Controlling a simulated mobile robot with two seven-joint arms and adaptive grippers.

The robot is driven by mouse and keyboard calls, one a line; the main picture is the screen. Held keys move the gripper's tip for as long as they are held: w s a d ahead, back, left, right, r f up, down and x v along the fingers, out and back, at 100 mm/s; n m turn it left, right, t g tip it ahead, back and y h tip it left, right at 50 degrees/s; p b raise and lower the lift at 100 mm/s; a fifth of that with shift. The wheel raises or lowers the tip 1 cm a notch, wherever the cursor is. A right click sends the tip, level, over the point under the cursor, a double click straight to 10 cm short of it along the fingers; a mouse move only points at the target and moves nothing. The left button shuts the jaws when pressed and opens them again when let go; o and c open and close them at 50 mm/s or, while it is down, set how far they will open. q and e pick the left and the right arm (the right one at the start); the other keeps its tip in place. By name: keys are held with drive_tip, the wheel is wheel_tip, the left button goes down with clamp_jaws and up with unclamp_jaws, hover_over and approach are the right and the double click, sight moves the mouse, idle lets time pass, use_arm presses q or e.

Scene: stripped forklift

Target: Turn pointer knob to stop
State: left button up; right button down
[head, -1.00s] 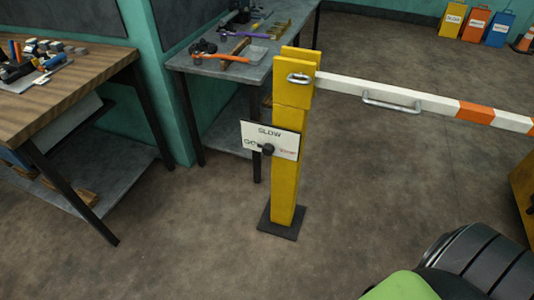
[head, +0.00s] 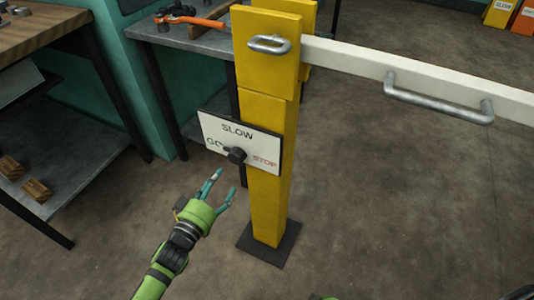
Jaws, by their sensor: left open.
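The black pointer knob (head: 236,155) sits at the lower middle of a white sign plate (head: 217,127) on the yellow barrier post (head: 266,205). The plate reads SLOW at the top, GO at the left and STOP at the right. The knob's narrow end seems to lie toward GO, though it is small in view. My left gripper (head: 224,186) is green with teal fingers. It is open and empty, below and slightly left of the knob, apart from it.
A white barrier arm (head: 340,57) with a metal handle (head: 440,103) reaches right from the post. A metal loop (head: 269,44) is on the post's top. A wooden-topped bench (head: 50,28) and a grey table (head: 208,39) stand left and behind.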

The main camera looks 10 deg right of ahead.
sight(235, 161)
use_arm(q)
drive_tip(key=shift+h, duration=0.4)
drive_tip(key=shift+s+d+r+b+x, duration=0.1)
drive_tip(key=shift+d+r+b+x, duration=0.15)
drive_tip(key=shift+x, duration=1.05)
drive_tip(key=shift+s+r+b+x, duration=0.1)
drive_tip(key=shift+r+b+x, duration=0.15)
drive_tip(key=shift+x, duration=1.1)
drive_tip(key=shift+s+d+r+b+x, duration=0.15)
drive_tip(key=shift+r+x, duration=0.2)
drive_tip(key=shift+x, duration=0.95)
drive_tip(key=shift+w, duration=0.15)
drive_tip(key=c, duration=1.2)
